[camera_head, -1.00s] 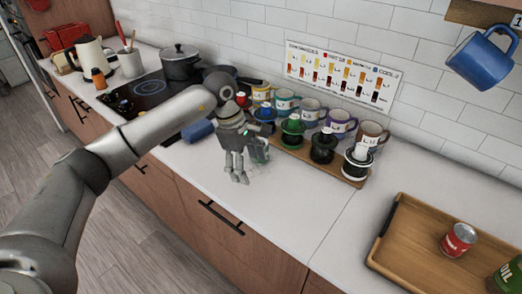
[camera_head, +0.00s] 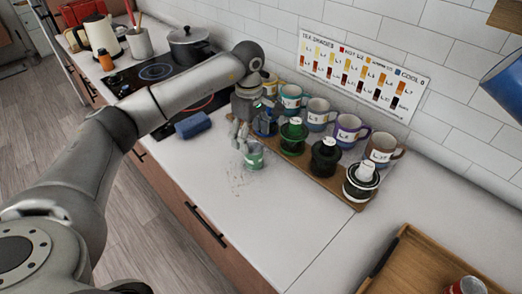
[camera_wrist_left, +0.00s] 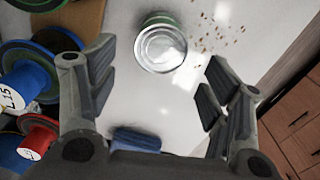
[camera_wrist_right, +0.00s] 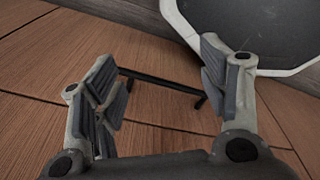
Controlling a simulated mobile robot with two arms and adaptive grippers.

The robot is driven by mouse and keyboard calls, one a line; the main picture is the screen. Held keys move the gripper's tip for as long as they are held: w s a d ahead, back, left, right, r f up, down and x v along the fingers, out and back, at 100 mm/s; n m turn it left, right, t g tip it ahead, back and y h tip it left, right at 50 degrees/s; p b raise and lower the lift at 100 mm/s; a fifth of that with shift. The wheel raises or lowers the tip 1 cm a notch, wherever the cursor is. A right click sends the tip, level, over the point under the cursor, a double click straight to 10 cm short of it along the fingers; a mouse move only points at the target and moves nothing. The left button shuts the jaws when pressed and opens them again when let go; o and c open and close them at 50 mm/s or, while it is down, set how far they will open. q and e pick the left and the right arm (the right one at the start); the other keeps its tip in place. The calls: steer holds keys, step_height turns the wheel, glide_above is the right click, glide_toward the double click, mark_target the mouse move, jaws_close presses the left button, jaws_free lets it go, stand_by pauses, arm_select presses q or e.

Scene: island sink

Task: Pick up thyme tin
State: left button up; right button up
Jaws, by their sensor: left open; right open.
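A small green tin (camera_head: 254,159), probably the thyme tin though no label is readable, stands on the white counter in front of the mug board. In the left wrist view its round silvery top (camera_wrist_left: 161,48) shows, with a green edge behind. My left gripper (camera_head: 242,140) is open just beside the tin in the head view. In the left wrist view the tin lies ahead, roughly between the spread fingertips (camera_wrist_left: 160,62); contact cannot be told. My right gripper (camera_wrist_right: 160,75) is open and empty, facing wooden cabinet fronts; it is not in the head view.
A blue cloth or sponge (camera_head: 193,125) lies left. Brown crumbs (camera_wrist_left: 207,35) lie beside the tin. A wooden tray (camera_head: 408,262) with a red can (camera_head: 466,286) stands right.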

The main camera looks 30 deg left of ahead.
mark_target(254, 156)
arm_select(q)
steer(key=f, duration=0.1)
steer(key=s+f, duration=0.1)
steer(key=f, duration=0.1)
steer(key=shift+a+p, duration=0.2)
steer(key=shift+p, duration=0.2)
steer(key=shift+d+f, duration=0.15)
steer(key=shift+f, duration=0.1)
steer(key=f+p, duration=0.1)
steer(key=f, duration=0.2)
steer(key=w+d+f+p, duration=0.1)
steer(key=shift+f+p, duration=0.15)
steer(key=shift+p, duration=0.15)
steer(key=shift+f, duration=0.45)
arm_select(e)
steer(key=r, duration=0.2)
steer(key=s+a+r, duration=0.1)
steer(key=shift+a+r, duration=0.1)
steer(key=shift+r, duration=0.3)
arm_select(q)
steer(key=shift+c, duration=0.4)
arm_select(e)
steer(key=shift+s, duration=0.15)
arm_select(q)
steer(key=c, duration=1.1)
steer(key=shift+o, duration=0.2)
arm_select(e)
steer(key=shift+s+d, duration=0.3)
